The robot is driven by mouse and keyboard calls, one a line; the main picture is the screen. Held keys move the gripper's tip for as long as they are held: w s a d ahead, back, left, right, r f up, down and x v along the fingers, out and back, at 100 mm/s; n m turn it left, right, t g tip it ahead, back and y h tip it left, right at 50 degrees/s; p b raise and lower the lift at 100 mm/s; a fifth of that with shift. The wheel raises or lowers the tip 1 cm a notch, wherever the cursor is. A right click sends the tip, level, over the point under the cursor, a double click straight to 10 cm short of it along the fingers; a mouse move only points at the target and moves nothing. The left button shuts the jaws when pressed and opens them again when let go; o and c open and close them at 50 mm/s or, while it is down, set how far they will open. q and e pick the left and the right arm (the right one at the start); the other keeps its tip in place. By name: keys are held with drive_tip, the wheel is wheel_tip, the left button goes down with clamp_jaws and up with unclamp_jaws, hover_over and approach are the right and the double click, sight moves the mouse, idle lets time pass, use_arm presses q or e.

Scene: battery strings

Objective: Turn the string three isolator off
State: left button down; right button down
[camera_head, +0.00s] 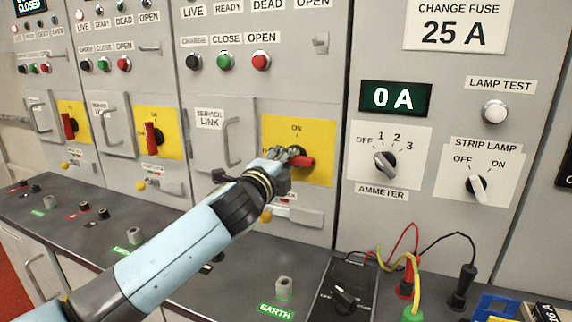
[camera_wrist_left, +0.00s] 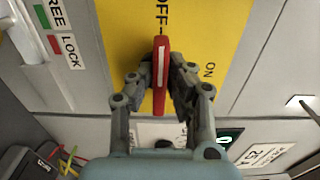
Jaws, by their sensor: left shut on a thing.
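The string three isolator is a red handle on a yellow plate (camera_head: 325,130) in the third cabinet. Its red handle (camera_head: 304,161) lies level, pointing to the right, with the ON label above. In the left wrist view the red handle (camera_wrist_left: 160,90) with its white stripe lines up with the OFF label, and ON is off to the side. My left gripper (camera_head: 286,154) is shut on this handle; in the left wrist view its fingers (camera_wrist_left: 157,72) stand on both sides of it. My right gripper is not in view.
Two isolators, (camera_head: 69,126) and (camera_head: 151,138), to the left have upright red handles. A door handle (camera_head: 230,140) and a grey latch bar (camera_head: 297,216) are close to my arm. A desk (camera_head: 215,293) with a selector box (camera_head: 350,285) and test leads (camera_head: 412,262) lies below.

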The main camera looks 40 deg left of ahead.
use_arm(q)
drive_tip(key=shift+f, duration=0.1)
idle(0.4)
drive_tip(key=c, duration=1.3)
unclamp_jaws()
drive_tip(key=shift+s, duration=0.1)
drive_tip(key=v, duration=1.2)
